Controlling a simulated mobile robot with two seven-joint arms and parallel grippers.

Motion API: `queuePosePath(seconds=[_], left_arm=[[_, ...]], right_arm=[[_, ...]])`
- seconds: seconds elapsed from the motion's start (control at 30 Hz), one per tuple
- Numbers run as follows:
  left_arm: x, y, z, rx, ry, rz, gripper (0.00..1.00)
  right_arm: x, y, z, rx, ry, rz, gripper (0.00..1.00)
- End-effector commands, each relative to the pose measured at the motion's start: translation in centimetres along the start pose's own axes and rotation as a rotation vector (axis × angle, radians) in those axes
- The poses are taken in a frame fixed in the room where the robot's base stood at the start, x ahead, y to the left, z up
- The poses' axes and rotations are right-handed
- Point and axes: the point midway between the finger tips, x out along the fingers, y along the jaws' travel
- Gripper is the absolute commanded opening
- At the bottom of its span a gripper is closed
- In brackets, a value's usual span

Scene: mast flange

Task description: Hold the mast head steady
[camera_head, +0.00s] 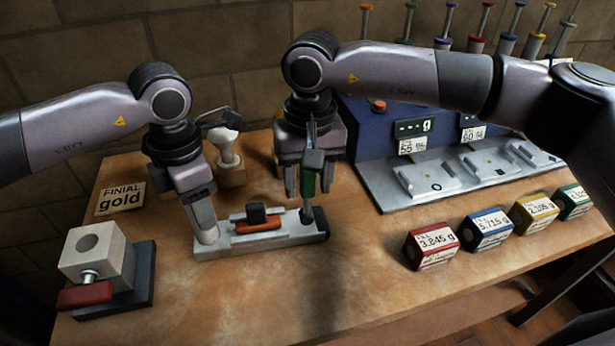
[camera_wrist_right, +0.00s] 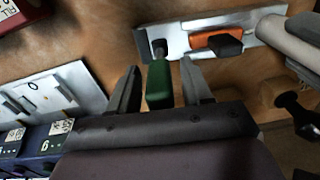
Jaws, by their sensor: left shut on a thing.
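A pale grey bar-shaped fixture (camera_head: 285,236) lies on the bench, with an orange part (camera_head: 258,227) and a black knob (camera_head: 256,212) on it. It also shows in the right wrist view (camera_wrist_right: 178,43). My left gripper (camera_head: 204,222) is shut on a pale rounded piece, apparently the mast head (camera_head: 207,236), at the fixture's left end. The fingers partly hide it. My right gripper (camera_head: 307,190) is over the right end, fingers either side of a green-handled driver (camera_head: 309,183). In the right wrist view, gaps show between the green handle (camera_wrist_right: 159,85) and both fingers.
A blue console (camera_head: 375,130) with a pale shelf stands behind right. Labelled weight blocks in red (camera_head: 431,246), blue (camera_head: 487,232) and other colours sit at right. A clamp block (camera_head: 100,262) is at left, near a "FINIAL gold" sign (camera_head: 120,199). The front middle bench is clear.

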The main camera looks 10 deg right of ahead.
Motion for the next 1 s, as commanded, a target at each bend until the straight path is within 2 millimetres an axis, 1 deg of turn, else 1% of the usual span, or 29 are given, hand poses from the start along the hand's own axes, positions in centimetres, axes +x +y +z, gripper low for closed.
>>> queuePosePath(seconds=[0.03,0.07,0.1,0.13,0.37,0.57,0.77,1.0], left_arm=[[-0.1,0.0,0.0,0.0,-0.001,0.001,0.0],[-0.1,0.0,0.0,0.0,-0.001,0.001,0.0],[-0.1,0.0,0.0,0.0,-0.001,0.001,0.0],[-0.1,0.0,0.0,0.0,-0.001,0.001,0.0],[-0.1,0.0,0.0,0.0,-0.002,0.001,0.0],[-0.1,0.0,0.0,0.0,-0.002,0.001,0.0],[-0.1,0.0,0.0,0.0,-0.002,0.001,0.0],[-0.1,0.0,0.0,0.0,-0.002,0.001,0.0]], right_arm=[[0.0,0.0,0.0,0.0,0.0,0.0,0.32],[0.0,0.0,0.0,0.0,0.0,0.0,0.22],[0.0,0.0,0.0,0.0,0.0,0.0,0.09],[0.0,0.0,0.0,0.0,0.0,0.0,0.0],[0.0,0.1,0.0,0.001,-0.001,-0.006,0.0],[0.1,0.6,0.0,0.002,-0.005,-0.061,0.0],[0.3,1.8,0.1,0.004,-0.007,-0.189,0.0],[0.9,3.7,0.1,0.006,-0.008,-0.407,0.0]])
